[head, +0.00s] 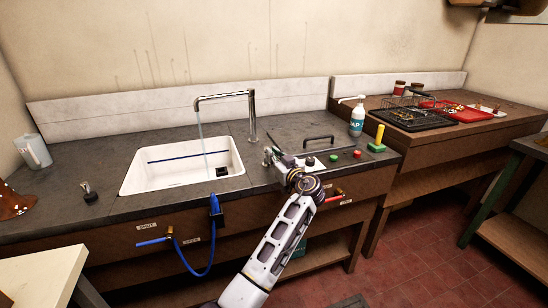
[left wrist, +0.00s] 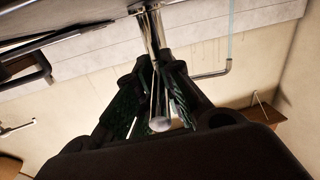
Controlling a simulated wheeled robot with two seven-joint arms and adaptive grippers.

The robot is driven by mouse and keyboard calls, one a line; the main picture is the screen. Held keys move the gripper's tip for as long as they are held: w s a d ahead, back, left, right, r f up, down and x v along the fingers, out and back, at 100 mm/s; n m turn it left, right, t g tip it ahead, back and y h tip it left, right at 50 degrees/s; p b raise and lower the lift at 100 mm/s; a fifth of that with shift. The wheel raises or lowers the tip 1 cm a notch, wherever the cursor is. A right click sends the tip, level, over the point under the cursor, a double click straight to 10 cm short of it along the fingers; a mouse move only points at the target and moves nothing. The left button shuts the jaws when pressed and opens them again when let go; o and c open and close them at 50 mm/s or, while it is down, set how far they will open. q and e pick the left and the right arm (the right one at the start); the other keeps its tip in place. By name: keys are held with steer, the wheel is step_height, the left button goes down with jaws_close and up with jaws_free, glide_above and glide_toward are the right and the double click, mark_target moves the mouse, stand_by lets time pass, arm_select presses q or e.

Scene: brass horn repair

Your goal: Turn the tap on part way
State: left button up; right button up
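The tap (head: 251,117) is a tall chrome spout on the counter behind the sink (head: 140,180). A thin stream of water (head: 202,138) runs from its spout into the white basin. My left gripper (head: 270,156) is at the tap's lever, right of the tap's foot. In the left wrist view, the metal lever (left wrist: 159,123) with its rounded end lies between the two dark fingers of my left gripper (left wrist: 153,65), which close in on it near the tips. The tap's spout also shows there, upside down (left wrist: 210,74). My right gripper is not in view.
A soap bottle (head: 357,120), a yellow-handled brush (head: 379,138) and red and green buttons (head: 357,153) are on the counter to the right. A blue hose (head: 205,250) hangs at the front. A jug (head: 33,151) stands far left.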

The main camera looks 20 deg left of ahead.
arm_select(q)
steer(key=shift+o, duration=1.2)
steer(key=shift+r, duration=0.15)
steer(key=shift+o, duration=0.7)
steer(key=shift+r, duration=4.85)
